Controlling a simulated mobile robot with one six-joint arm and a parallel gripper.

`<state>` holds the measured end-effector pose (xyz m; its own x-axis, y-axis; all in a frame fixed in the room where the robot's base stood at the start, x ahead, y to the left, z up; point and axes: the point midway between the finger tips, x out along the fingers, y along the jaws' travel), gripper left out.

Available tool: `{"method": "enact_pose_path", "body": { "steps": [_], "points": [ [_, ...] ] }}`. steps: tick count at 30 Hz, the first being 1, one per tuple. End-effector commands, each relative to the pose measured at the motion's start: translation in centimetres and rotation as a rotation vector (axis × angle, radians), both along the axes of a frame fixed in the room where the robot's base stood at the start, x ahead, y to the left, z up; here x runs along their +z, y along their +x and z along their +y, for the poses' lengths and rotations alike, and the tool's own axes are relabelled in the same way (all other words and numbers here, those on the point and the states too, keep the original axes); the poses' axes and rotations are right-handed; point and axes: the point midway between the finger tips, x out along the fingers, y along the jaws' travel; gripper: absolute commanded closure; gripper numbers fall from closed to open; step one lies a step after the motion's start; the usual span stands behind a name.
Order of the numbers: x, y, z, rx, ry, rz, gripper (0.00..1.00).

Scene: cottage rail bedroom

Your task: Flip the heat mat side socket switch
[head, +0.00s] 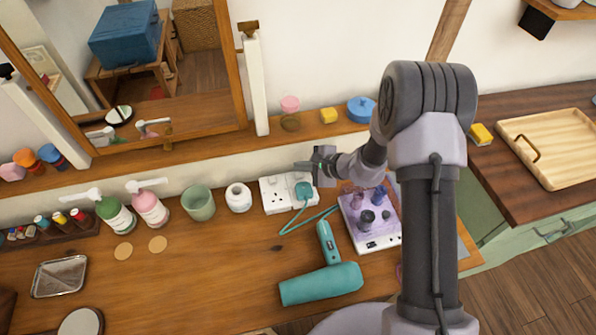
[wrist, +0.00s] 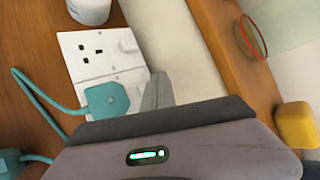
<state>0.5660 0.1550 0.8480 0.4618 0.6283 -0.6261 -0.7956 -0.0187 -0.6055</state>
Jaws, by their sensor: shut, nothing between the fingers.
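A white double socket (head: 275,196) sits at the back of the wooden counter, below the ledge. Its left outlet is empty and a teal plug (head: 304,190) with a teal cord is in its right outlet. In the wrist view the socket (wrist: 88,58) shows a pale switch beside the empty outlet; the plug (wrist: 105,99) is beside my fingers. My gripper (head: 306,166) is shut and empty, its tips at the upper right of the socket. In the wrist view the shut fingers (wrist: 157,92) cover the area beside the plug, hiding that side's switch. I cannot tell whether they touch it.
A teal hair dryer (head: 322,284) lies on the counter in front. A purple-topped white box (head: 352,222) with dark bottles stands right of the socket. A white jar (head: 238,198) and green cup (head: 198,203) stand left. A yellow block (wrist: 298,125) rests on the ledge.

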Motion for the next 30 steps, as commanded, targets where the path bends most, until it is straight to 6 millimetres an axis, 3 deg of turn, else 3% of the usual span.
{"method": "enact_pose_path", "body": {
  "steps": [20,30],
  "points": [
    [-0.01,0.01,0.00,0.000,0.000,0.000,1.00],
    [-0.92,0.11,0.03,0.000,0.000,-0.001,1.00]
  ]
}}
